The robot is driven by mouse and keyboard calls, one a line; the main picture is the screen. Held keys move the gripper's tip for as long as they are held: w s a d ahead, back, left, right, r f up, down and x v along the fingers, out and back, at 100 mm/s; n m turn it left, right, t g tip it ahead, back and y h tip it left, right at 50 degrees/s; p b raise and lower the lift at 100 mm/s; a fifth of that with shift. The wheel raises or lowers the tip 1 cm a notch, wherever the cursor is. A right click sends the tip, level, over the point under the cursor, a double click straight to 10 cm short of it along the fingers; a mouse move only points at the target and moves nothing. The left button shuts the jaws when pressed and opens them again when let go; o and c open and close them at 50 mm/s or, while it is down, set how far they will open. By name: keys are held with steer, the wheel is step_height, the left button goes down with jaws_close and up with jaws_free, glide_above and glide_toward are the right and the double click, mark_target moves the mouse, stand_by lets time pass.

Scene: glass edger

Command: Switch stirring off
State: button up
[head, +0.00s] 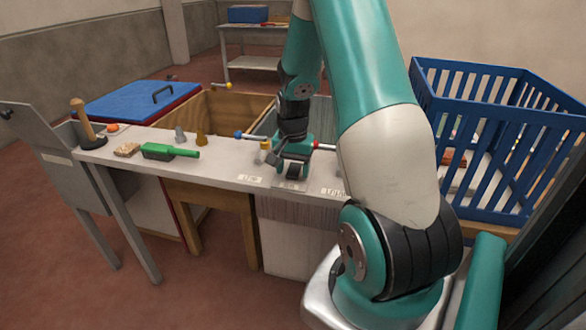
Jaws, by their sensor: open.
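My gripper (291,170) is in the middle of the narrow white bench (222,170), over its front strip. It points down among small controls, and its jaws are open. Pale labels lie along the front edge, one left of the gripper (250,179) and one right of it (334,191); their lettering is too small to read surely. A yellow-topped control (264,147) stands just left of the gripper. A red-tipped lever (317,145) shows just right of it. My gripper and arm hide part of this area, and I cannot tell which control is for stirring, or its setting.
A tall blue crate (500,130) stands at right. A wooden bin (222,110) is behind.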

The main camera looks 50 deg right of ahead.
steer(key=shift+f, duration=0.1)
steer(key=c, duration=0.9)
steer(key=p, duration=0.1)
steer(key=r+y+p, duration=0.1)
steer(key=p, duration=0.1)
steer(key=shift+d+g, duration=0.2)
steer(key=shift+g, duration=0.1)
steer(key=shift+c, duration=0.2)
steer(key=y+p, duration=0.1)
steer(key=p, duration=0.1)
steer(key=shift+w+d+f+g+y+p, duration=0.1)
steer(key=shift+d+f+g+y+p, duration=0.05)
steer(key=shift+g+y+p, duration=0.2)
steer(key=shift+f+y, duration=0.2)
steer(key=shift+y, duration=0.25)
steer(key=o, duration=0.9)
steer(key=shift+o, duration=0.2)
